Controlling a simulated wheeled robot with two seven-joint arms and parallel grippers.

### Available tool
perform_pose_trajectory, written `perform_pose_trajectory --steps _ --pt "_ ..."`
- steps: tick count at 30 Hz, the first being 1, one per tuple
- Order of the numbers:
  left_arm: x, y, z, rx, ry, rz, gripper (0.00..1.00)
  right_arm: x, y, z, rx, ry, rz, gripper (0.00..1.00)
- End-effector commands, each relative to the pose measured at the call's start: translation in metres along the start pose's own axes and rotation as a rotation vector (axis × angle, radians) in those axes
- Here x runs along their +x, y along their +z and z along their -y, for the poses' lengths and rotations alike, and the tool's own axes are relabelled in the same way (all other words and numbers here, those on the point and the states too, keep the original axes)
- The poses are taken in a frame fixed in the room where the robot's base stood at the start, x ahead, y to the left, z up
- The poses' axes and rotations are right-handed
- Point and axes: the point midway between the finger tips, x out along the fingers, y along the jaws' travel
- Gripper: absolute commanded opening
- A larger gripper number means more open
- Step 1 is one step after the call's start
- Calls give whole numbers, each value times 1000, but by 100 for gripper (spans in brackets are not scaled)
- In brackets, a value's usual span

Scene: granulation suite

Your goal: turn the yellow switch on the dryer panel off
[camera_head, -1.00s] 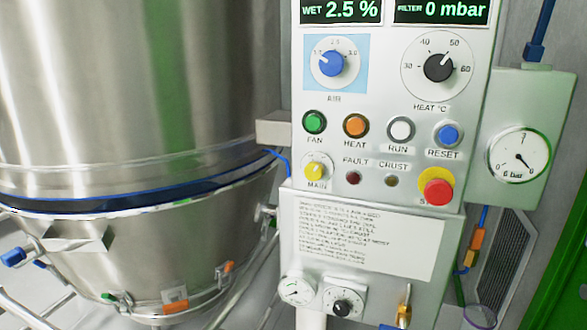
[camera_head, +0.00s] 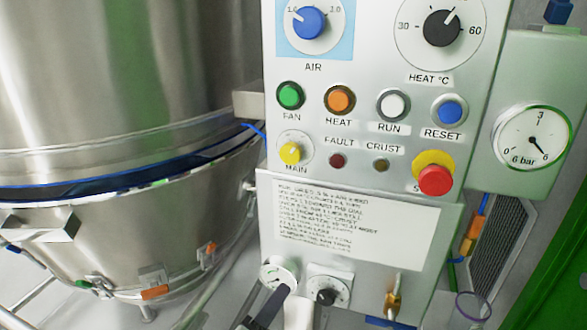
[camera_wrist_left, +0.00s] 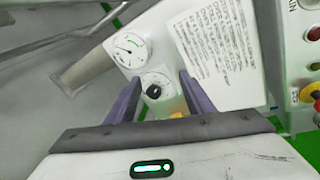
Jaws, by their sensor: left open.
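The dryer panel (camera_head: 380,75) faces me in the head view. Its yellow switch (camera_head: 290,152), a small knob on a round white plate labelled MAIN, is at the panel's lower left, below the green FAN button. My left gripper (camera_head: 284,302) shows at the bottom edge of the head view, below the switch and apart from it. In the left wrist view the two dark fingers (camera_wrist_left: 159,82) stand apart with nothing held, facing the lower box with its gauge and black knob. I cannot make out the yellow switch there. My right gripper is not in view.
A red emergency stop (camera_head: 435,180) projects from the panel's lower right. A text plate (camera_head: 355,222), a small gauge (camera_head: 278,273) and a black knob (camera_head: 326,297) lie below. The steel vessel (camera_head: 120,120) fills the left. A pressure gauge (camera_head: 532,137) is at right.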

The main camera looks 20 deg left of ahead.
Motion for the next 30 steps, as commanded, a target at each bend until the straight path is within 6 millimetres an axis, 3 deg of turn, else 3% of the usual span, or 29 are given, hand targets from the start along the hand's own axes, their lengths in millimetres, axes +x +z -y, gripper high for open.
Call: perform_pose_trajectory --steps 1,3,6,9,15,30 --pt "0 18 43 245 -100 63 48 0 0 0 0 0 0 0" --pt "-7 38 93 554 -204 180 48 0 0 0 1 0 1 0" --pt "-26 59 148 888 -300 356 48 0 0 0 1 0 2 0" --pt "-43 72 183 1093 -344 496 48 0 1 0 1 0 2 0" --pt "-51 82 210 1225 -364 603 48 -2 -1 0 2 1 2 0" --pt "15 100 255 1222 -361 598 48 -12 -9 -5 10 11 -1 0"
